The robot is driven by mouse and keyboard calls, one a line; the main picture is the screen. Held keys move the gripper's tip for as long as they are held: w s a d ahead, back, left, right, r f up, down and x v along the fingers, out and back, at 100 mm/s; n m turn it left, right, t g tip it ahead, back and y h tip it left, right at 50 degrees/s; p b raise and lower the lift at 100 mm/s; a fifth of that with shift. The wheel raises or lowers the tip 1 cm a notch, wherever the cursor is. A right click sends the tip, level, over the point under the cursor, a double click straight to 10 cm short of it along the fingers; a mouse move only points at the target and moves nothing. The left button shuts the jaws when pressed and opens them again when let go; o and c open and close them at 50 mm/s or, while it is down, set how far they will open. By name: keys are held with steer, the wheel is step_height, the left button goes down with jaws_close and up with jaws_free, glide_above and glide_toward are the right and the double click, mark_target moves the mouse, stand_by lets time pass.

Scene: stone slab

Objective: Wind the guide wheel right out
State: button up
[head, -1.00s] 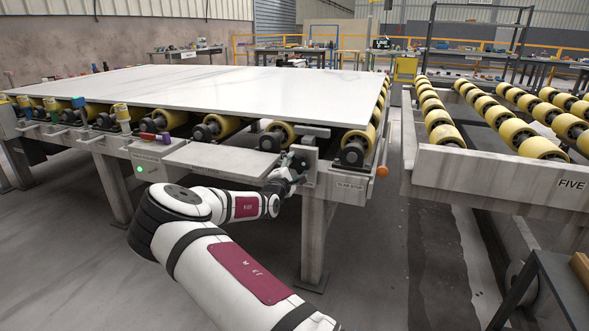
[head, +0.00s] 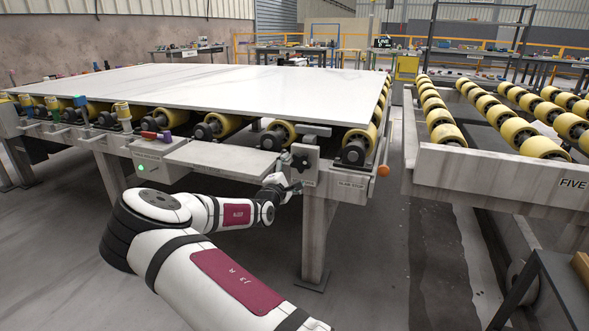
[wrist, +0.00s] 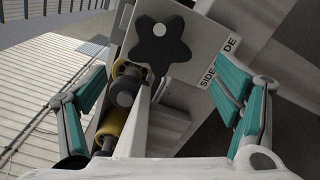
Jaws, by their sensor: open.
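The guide wheel is a black star-shaped knob (head: 300,162) on a grey plate at the front edge of the slab table, left of the "SLAB STOP" label. My gripper (head: 291,188) is just below the knob in the head view. In the wrist view my gripper (wrist: 163,85) is open and empty, its teal-padded fingers spread wide, with the knob beyond them and apart from them.
A white slab (head: 220,90) lies on yellow rollers (head: 278,133). A grey shelf (head: 220,160) juts out left of the knob, and a table leg (head: 315,240) stands below it. An orange knob (head: 383,170) is at the right corner. Floor in front is clear.

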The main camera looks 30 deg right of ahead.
steer(key=v, duration=0.8)
